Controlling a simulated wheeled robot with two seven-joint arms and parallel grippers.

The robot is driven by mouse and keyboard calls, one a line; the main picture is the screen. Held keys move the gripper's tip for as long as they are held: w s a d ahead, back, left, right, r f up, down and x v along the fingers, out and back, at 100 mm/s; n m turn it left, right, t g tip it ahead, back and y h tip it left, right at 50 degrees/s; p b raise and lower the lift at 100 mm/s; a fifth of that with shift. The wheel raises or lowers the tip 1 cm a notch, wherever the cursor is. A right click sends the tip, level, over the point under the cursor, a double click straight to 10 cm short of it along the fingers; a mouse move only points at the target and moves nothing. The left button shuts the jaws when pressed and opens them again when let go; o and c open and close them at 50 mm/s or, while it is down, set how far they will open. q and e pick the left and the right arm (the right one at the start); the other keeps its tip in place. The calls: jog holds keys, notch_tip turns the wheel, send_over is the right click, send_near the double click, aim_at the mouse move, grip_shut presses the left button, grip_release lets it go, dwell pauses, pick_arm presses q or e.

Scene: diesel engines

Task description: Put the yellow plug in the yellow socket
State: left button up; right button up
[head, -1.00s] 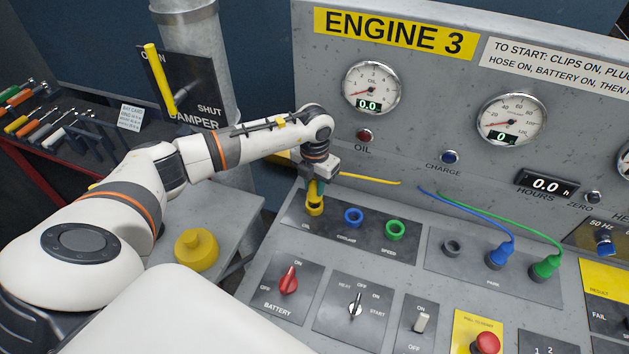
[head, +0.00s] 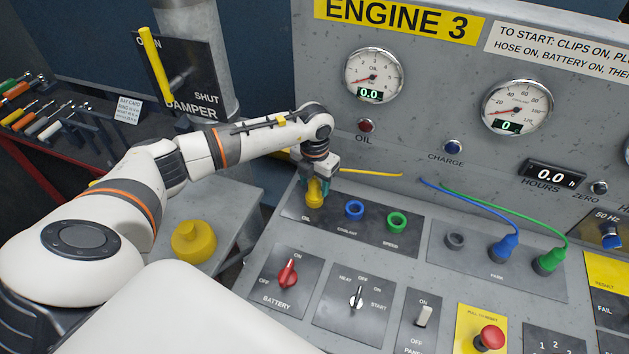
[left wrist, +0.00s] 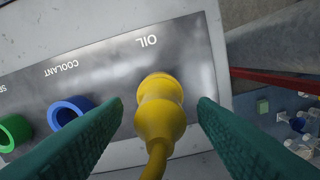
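The yellow plug (head: 315,190) stands upright at the yellow socket (head: 314,203) marked OIL, at the left end of the socket panel. In the left wrist view the plug (left wrist: 160,110) covers the socket, so how deep it sits is hidden. Its yellow cable runs off toward the bottom of that view. My left gripper (head: 316,182) is right over the plug. In the left wrist view its green fingers (left wrist: 162,104) stand apart, one on each side of the plug, with a visible gap on both sides. My right gripper is not in view.
The blue COOLANT socket (head: 354,210) and green SPEED socket (head: 396,222) are empty, just right of my left gripper. The blue plug (head: 503,248) and green plug (head: 549,262) sit in the PARK panel. The battery switch (head: 288,273) is in front. A yellow knob-shaped object (head: 194,242) stands left.

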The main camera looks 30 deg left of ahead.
pick_arm(q)
jog(key=shift+r, duration=0.3)
notch_tip(320, 180, up, 12)
jog(key=b, duration=0.3)
jog(key=shift+f, duration=0.25)
jog(key=shift+f, duration=0.1)
